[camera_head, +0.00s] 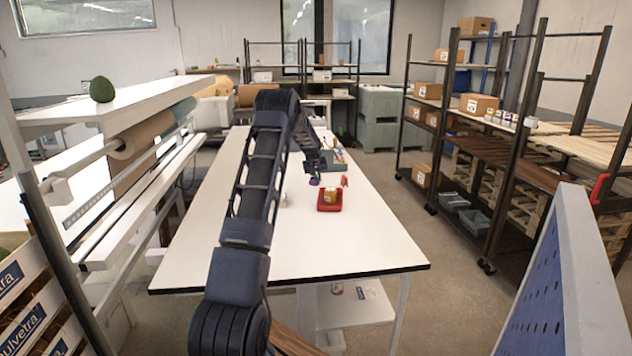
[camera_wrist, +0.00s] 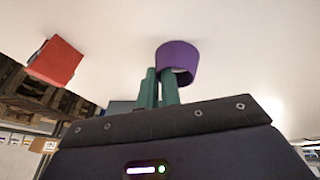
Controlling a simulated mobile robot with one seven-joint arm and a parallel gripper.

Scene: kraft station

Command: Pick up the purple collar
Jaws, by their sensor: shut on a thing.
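The purple collar (camera_wrist: 178,60) is a short, wide ring. In the wrist view it sits at the tips of my gripper's green fingers (camera_wrist: 160,88). The fingers are close together and shut on the collar's wall. In the head view the collar (camera_head: 314,181) is a small purple spot just below my gripper (camera_head: 315,172), over the far part of the white table (camera_head: 230,262). I cannot tell from these views how far it is above the table top.
The table's near part is clear.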

